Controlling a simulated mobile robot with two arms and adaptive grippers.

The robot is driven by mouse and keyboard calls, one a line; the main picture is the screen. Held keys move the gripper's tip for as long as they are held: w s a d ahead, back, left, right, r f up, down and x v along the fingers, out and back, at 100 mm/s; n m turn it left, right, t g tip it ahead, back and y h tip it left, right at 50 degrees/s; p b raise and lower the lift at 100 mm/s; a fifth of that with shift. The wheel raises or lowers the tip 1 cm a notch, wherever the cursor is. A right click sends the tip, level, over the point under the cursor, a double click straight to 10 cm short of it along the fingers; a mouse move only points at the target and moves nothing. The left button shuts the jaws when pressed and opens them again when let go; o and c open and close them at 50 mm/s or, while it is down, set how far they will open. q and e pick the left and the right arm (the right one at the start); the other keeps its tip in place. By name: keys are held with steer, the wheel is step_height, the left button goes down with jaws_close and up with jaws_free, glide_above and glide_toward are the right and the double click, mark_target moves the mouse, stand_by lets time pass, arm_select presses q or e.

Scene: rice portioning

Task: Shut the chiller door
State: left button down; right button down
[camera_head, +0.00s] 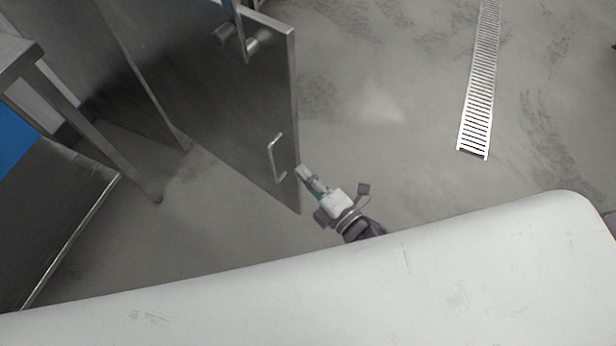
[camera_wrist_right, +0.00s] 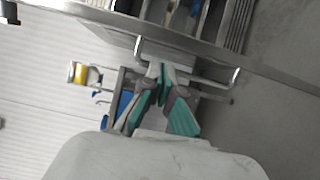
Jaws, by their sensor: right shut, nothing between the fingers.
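The steel chiller door (camera_head: 225,105) stands open at the upper left in the head view, its edge toward the middle of the floor. A bar handle (camera_head: 274,160) is on its visible face near the lower edge. My right gripper (camera_head: 301,171) is just right of the door's free edge, close to that handle. In the right wrist view my gripper (camera_wrist_right: 160,72) has its fingers together and empty, overlapping a metal bar handle (camera_wrist_right: 200,79). I cannot tell whether they touch the door or handle. My left gripper is in neither view.
A steel table leg (camera_head: 95,135) and a low steel surface (camera_head: 70,200) stand at the left. A floor drain grate (camera_head: 482,85) lies at the right. The grey floor (camera_head: 380,130) between the door and the grate is clear.

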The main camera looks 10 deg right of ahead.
mark_target(285, 154)
steer(key=x, duration=0.7)
steer(key=shift+w+a, duration=0.1)
steer(key=shift+w, duration=0.05)
